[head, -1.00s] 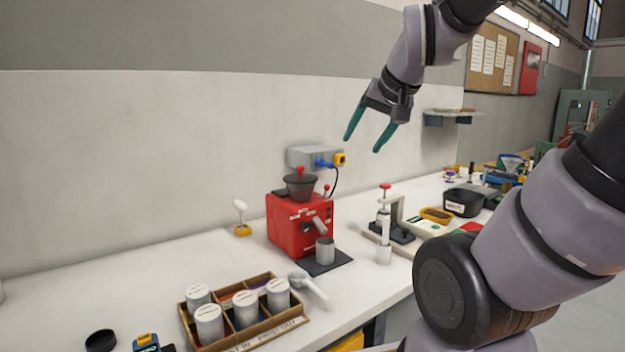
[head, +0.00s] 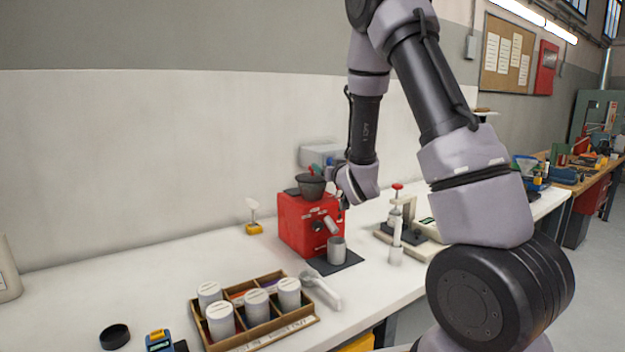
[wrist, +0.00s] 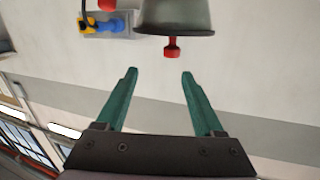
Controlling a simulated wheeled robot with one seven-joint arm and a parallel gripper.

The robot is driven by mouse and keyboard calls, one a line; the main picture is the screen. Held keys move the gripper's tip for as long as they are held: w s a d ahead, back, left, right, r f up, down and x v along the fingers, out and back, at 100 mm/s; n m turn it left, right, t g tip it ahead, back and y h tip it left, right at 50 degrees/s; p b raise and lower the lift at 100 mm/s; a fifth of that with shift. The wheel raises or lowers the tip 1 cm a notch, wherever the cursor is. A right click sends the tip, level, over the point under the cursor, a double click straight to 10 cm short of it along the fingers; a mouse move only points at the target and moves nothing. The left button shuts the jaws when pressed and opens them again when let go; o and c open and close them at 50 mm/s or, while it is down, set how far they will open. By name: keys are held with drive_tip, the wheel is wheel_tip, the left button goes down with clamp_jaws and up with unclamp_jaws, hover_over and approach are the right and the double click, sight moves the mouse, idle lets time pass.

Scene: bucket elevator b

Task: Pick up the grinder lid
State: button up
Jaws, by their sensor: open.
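The grinder (head: 300,222) is a red box on the white bench, with a dark hopper (head: 311,188) on top. The grinder lid (wrist: 176,32) sits on the hopper, its red knob showing in the wrist view, where the scene appears upside down. In the head view, the lid (head: 311,177) is small and partly covered by my fingers. My gripper (wrist: 160,73) is open and empty. Its teal fingertips are just short of the knob, which lies slightly right of the middle of the gap. In the head view, my gripper (head: 322,167) is beside the hopper top.
A grey wall box (head: 312,154) with blue and yellow plugs is behind the grinder. A metal cup (head: 336,250) stands in front. A wooden tray (head: 262,335) with several white-lidded jars is at the front left. A press (head: 397,225) stands at right.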

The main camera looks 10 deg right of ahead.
sight(313, 178)
drive_tip(key=shift+n+y, duration=0.6)
drive_tip(key=shift+n, duration=0.2)
drive_tip(key=w+a, duration=0.1)
drive_tip(key=w+a+f, duration=0.1)
drive_tip(key=w, duration=0.1)
drive_tip(key=w+a+f, duration=0.1)
drive_tip(key=w, duration=0.6)
drive_tip(key=shift+w+a+r, duration=0.15)
drive_tip(key=shift+w+a, duration=0.1)
drive_tip(key=shift+w, duration=0.15)
clamp_jaws()
